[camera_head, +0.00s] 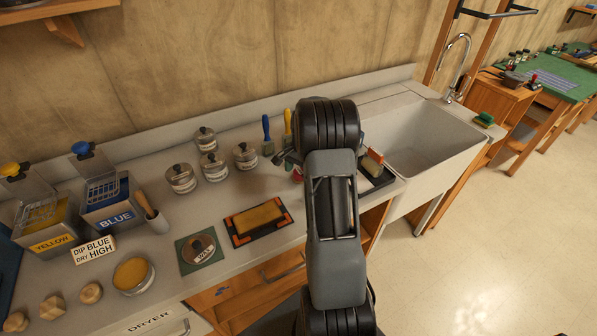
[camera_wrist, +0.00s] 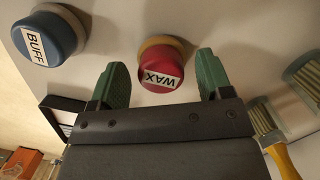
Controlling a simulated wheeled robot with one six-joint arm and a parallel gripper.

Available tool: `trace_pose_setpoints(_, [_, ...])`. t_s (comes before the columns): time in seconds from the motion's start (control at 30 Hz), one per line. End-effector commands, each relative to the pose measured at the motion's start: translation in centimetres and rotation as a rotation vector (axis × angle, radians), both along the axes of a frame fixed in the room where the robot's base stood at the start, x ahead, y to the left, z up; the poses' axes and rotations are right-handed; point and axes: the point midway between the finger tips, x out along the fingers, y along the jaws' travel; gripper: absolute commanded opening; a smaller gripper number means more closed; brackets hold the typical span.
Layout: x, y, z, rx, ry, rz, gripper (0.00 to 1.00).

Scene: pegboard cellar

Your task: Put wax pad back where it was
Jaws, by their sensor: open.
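The wax pad (camera_wrist: 165,68) is red with a tan base and a white WAX label. It stands on the counter in the wrist view, between and slightly beyond my fingertips. Only a small red part of it (camera_head: 297,175) shows in the head view, left of my arm. My gripper (camera_wrist: 163,78) is open, with a green finger on each side of the pad; I cannot tell whether either touches it. A green square mat (camera_head: 217,257) with a round dark WAX-labelled item (camera_head: 201,247) lies at the counter's front.
A blue BUFF pad (camera_wrist: 50,33) stands left of the wax pad in the wrist view. Brushes (camera_wrist: 267,125) are at the right. In the head view, an orange-cornered tray (camera_head: 236,232) holds a tan block. Several lidded jars (camera_head: 181,179) stand behind. The sink (camera_head: 420,140) is at right.

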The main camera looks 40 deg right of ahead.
Motion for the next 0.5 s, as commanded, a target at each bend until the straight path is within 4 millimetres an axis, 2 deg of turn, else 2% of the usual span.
trace_pose_setpoints(0.5, [0.6,-1.3,9.0,-0.003,-0.004,0.000,0.72])
